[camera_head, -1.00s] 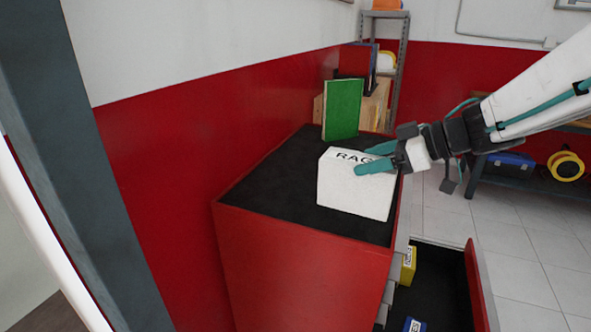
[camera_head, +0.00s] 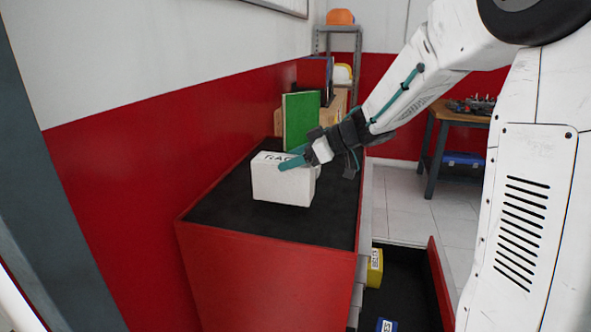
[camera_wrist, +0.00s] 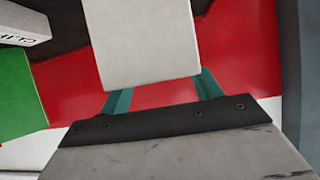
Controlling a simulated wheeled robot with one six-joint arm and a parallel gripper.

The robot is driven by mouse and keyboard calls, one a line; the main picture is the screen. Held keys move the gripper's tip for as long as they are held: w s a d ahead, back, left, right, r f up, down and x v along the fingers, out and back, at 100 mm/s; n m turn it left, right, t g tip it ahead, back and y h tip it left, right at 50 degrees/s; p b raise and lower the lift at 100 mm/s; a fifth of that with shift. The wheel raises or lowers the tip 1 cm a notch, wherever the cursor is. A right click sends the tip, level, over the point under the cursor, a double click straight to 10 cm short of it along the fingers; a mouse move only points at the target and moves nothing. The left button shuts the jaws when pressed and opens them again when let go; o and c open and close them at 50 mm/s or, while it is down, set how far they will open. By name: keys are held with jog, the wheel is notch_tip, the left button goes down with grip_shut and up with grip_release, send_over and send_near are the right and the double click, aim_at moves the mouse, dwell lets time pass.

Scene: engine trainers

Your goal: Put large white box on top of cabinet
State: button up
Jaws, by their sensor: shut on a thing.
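The large white box (camera_head: 284,183), with dark lettering on its upper face, is at the black top of the red cabinet (camera_head: 262,222), in front of the green book. Whether its underside touches the top is hard to tell. My gripper (camera_head: 293,161) reaches in from the right and is shut on the box, with a teal finger along its upper edge. In the wrist view the white box (camera_wrist: 140,45) fills the upper middle between the teal fingers (camera_wrist: 162,92).
A green book (camera_head: 300,118) stands behind the box, and it shows at left in the wrist view (camera_wrist: 18,95). An open drawer (camera_head: 400,298) at the cabinet's right side holds a yellow box (camera_head: 375,268) and a blue box (camera_head: 386,325). A red and white wall bounds the left.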

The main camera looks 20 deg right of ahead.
jog(key=shift+w, duration=0.45)
jog(key=shift+f, duration=1.75)
jog(key=shift+f, duration=0.1)
jog(key=o, duration=1.5)
